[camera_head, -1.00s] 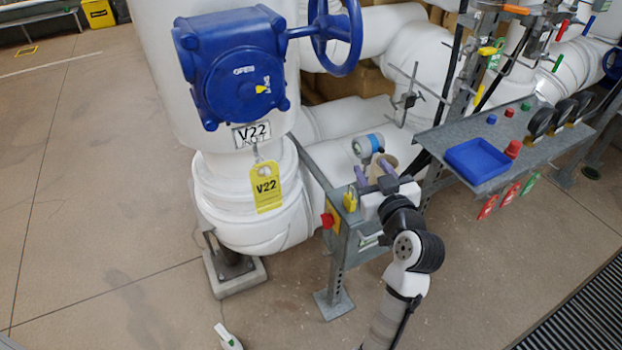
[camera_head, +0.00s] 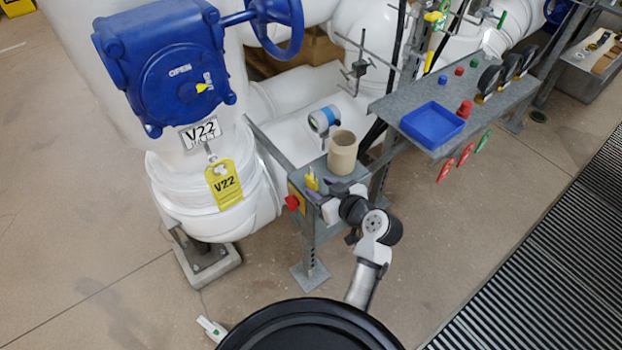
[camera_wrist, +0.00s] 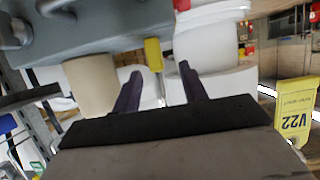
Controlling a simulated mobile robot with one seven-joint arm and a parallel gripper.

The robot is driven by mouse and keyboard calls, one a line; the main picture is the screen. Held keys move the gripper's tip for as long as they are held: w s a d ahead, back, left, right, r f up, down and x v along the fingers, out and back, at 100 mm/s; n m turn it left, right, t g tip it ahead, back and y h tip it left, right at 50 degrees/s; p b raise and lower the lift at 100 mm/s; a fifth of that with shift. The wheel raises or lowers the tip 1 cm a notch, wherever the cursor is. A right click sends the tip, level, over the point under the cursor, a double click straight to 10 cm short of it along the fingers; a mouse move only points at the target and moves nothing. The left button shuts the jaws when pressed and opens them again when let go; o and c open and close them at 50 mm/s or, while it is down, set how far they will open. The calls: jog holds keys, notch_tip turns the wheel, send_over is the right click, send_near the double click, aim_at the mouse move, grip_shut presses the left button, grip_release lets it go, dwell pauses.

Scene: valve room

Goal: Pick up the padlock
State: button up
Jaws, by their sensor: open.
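The yellow padlock (camera_head: 312,181) is small and stands on the left part of the small grey shelf, beside the tan cup. It also shows in the wrist view (camera_wrist: 153,54), where the picture is upside down, roughly between my two purple fingers but beyond their tips. My gripper (camera_head: 319,192) is at the front edge of that shelf, just in front of the padlock. In the wrist view my gripper (camera_wrist: 160,72) has its fingers apart with nothing between them. I see no contact with the padlock.
The tan cup (camera_head: 342,152) stands close to the right of the padlock, with a blue-faced gauge (camera_head: 323,120) behind. A red knob (camera_head: 292,202) is on the shelf's left side. A yellow V22 tag (camera_head: 224,185) hangs on the white pipe. A blue tray (camera_head: 432,124) is to the right.

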aim_at(316, 184)
jog(key=shift+d+p+x, duration=0.15)
jog(key=shift+p+x, duration=0.3)
jog(key=shift+x, duration=1)
jog(key=shift+d+p+x, duration=0.1)
jog(key=shift+p+x, duration=0.35)
jog(key=shift+x, duration=1)
jog(key=shift+w+f, duration=0.1)
jog(key=shift+f, duration=0.05)
grip_shut()
